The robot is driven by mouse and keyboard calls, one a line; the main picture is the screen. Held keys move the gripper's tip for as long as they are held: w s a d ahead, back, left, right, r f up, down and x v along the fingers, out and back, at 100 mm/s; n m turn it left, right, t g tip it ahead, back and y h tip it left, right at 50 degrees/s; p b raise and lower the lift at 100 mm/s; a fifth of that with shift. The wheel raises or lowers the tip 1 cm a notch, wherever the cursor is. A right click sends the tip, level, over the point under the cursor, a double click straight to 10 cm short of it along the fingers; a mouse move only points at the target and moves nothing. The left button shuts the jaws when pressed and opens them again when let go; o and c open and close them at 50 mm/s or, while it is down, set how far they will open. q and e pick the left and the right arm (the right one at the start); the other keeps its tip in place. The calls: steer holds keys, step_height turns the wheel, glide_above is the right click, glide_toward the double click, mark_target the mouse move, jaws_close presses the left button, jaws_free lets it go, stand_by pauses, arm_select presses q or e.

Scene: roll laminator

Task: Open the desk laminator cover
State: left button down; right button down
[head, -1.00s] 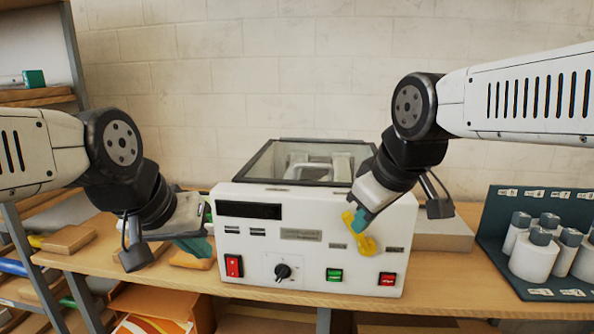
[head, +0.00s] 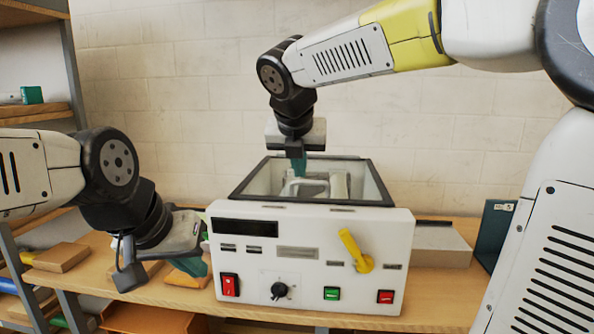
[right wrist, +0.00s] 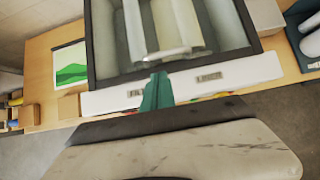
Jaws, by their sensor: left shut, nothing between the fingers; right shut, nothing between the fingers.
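The laminator (head: 310,225) is a white box on the desk, with a dark-framed clear cover (head: 376,184) on top. The cover looks down, and pale rollers show through it. A yellow lever (head: 352,248) on the front panel leans up and to the left. My left gripper (head: 200,268) is shut and empty beside the laminator's left side.
The front panel has a red switch (head: 230,285), a black knob (head: 279,290), a green button (head: 331,293) and a red button (head: 385,296). A grey block (head: 442,246) stands right of the laminator. Wooden blocks (head: 60,257) lie at left. A brick wall is behind.

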mark_target(303, 196)
steer(key=x, duration=0.7)
steer(key=shift+w+d+f, duration=0.1)
steer(key=shift+w+f, duration=0.15)
steer(key=shift+f, duration=0.05)
